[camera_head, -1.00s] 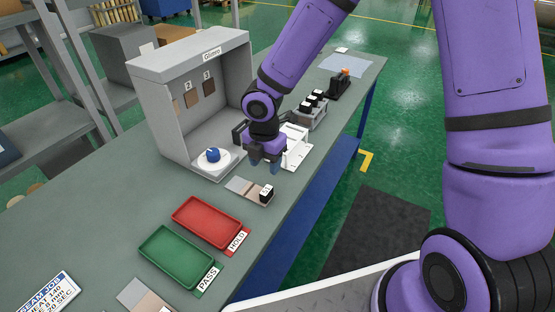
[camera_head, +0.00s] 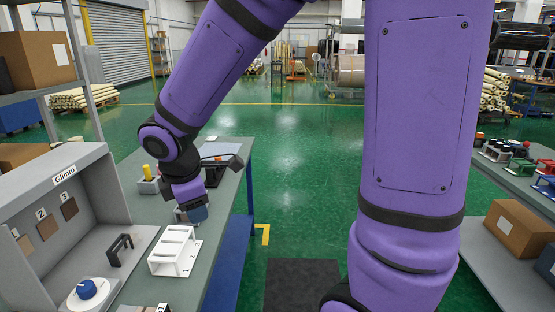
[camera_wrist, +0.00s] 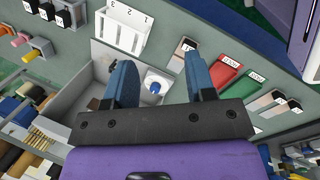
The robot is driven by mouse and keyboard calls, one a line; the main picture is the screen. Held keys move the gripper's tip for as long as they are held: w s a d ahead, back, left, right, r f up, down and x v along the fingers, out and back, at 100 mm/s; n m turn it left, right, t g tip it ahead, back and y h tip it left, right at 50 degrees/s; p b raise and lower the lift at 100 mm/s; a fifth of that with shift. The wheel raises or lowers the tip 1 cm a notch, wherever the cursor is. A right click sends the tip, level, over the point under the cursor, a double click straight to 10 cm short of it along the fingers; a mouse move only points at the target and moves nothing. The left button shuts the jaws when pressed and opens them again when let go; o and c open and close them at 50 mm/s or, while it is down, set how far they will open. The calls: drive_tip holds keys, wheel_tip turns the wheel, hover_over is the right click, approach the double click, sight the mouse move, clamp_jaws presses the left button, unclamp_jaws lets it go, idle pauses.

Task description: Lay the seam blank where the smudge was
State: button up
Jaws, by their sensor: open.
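My gripper (camera_head: 190,212) is open, its two blue fingers spread with nothing between them in the wrist view (camera_wrist: 160,62). It is above the table, beyond the white slotted rack (camera_head: 175,250). The rack also shows in the wrist view (camera_wrist: 123,30), with numbered slots. No piece is clearly marked as the seam blank. A grey-and-tan strip with a dark tagged end lies near the red tray in the wrist view (camera_wrist: 180,55). Another strip (camera_wrist: 272,103) lies past the green tray. No smudge can be made out.
The grey booth (camera_head: 55,170) holds numbered swatches and a white disc with a blue knob (camera_head: 87,290). The red tray (camera_wrist: 223,72) and green tray (camera_wrist: 246,88) lie on the table. A side table with boxes stands at right (camera_head: 520,229).

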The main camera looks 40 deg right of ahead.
drive_tip(key=s+d+r+m+t+y, duration=0.1)
drive_tip(key=s+d+r+m, duration=0.3)
drive_tip(key=s+r+m, duration=0.2)
drive_tip(key=s+d+r+m+t+y, duration=0.1)
drive_tip(key=s+d+r+m+t, duration=0.1)
drive_tip(key=s+r+m, duration=0.5)
drive_tip(key=shift+s+d+r+m, duration=0.15)
drive_tip(key=shift+s+d+m, duration=0.85)
drive_tip(key=shift+s, duration=1)
drive_tip(key=shift+a, duration=0.1)
